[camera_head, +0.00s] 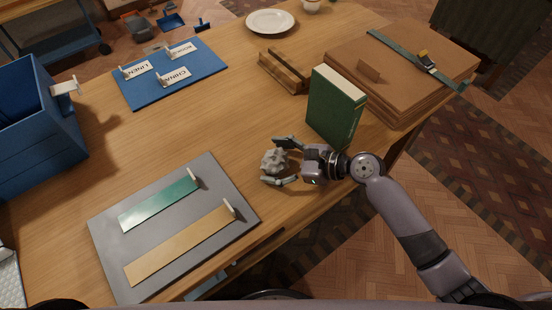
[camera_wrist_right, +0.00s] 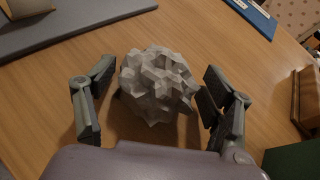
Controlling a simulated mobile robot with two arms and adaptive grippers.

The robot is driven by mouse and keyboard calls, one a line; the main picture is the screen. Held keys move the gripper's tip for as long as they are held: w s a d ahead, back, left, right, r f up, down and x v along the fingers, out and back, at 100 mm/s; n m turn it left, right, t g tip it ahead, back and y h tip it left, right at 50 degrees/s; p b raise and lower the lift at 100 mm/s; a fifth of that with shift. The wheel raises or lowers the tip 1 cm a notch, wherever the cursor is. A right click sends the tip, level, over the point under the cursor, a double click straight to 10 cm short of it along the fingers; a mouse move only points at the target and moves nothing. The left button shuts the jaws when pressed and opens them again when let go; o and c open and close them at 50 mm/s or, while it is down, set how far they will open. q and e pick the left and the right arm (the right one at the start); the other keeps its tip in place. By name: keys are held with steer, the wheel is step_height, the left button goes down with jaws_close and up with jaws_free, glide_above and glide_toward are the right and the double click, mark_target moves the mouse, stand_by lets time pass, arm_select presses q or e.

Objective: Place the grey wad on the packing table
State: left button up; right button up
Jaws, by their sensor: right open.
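The grey wad (camera_head: 273,161) is a crumpled, spiky ball on the wooden packing table (camera_head: 240,118), near the table's front edge. In the right wrist view the wad (camera_wrist_right: 155,85) lies between the two open fingers of my right gripper (camera_wrist_right: 158,105), with a small gap to the left finger and the right finger very close to it. In the head view my right gripper (camera_head: 279,162) reaches in from the right, its fingers on either side of the wad. The wad appears to rest on the wood. My left gripper is not in view.
A green book (camera_head: 335,108) stands upright just behind my right gripper. A grey board (camera_head: 170,225) with green and tan strips lies to the left. A blue bin (camera_head: 35,130), a blue label board (camera_head: 172,75), a white plate (camera_head: 270,21) and stacked cardboard (camera_head: 400,75) also occupy the table.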

steer(key=v, duration=1.2)
steer(key=shift+r, duration=0.15)
